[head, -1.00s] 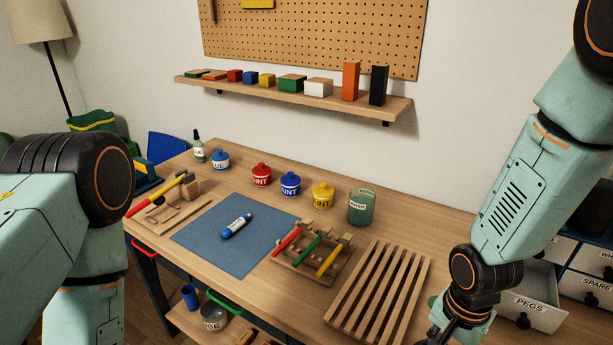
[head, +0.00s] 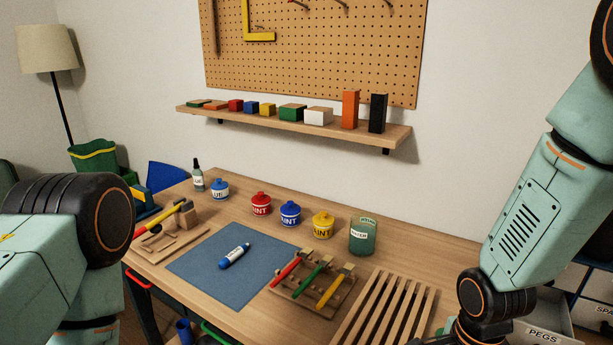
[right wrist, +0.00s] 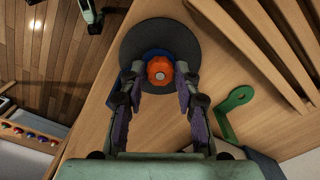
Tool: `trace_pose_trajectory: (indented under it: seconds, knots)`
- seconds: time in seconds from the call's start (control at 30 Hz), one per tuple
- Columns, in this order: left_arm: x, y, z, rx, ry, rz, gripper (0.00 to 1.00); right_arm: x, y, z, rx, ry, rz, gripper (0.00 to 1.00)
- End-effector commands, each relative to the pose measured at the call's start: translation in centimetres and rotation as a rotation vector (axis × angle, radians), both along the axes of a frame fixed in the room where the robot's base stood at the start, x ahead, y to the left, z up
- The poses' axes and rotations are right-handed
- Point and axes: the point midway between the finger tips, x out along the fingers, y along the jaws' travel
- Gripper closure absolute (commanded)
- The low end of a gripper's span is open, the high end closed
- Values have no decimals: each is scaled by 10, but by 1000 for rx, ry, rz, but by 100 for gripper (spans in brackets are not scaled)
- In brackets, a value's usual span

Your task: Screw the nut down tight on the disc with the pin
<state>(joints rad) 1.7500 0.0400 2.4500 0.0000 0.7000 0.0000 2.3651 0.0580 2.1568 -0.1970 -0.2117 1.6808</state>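In the right wrist view, an orange nut (right wrist: 160,71) sits around a grey pin end at the middle of a dark round disc (right wrist: 192,38), with a blue part showing under the nut. My right gripper (right wrist: 158,76) has one finger on each side of the nut. The fingers look spread, with a narrow gap to the nut; depth is hard to judge. The disc is over or on the wooden table, and the fingers hide its lower part. The nut and disc are outside the head view. My left gripper is out of view; only the left arm shows.
A green flat handle-like piece (right wrist: 233,104) lies close right of the disc, near a slatted wooden rack (head: 372,309). A blue mat (head: 205,275) with a marker (head: 234,255), a brush holder (head: 300,289) and paint pots (head: 290,213) occupy the table further left.

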Motion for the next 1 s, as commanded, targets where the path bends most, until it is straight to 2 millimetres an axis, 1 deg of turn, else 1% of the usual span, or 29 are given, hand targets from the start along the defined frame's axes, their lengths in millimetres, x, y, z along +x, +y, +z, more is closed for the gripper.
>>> trace_pose_trajectory:
  seconds: [0.27, 0.37, 0.5, 1.0]
  knots:
    - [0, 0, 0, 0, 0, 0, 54, 0, 0, 0, 0, 0, 2, 62]
    - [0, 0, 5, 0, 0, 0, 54, 0, 0, 1, 0, 1, 45, 62]
    - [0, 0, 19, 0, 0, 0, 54, 0, 0, 3, 0, 2, 210, 62]
    - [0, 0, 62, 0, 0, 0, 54, -1, 0, 3, 1, 2, 838, 62]
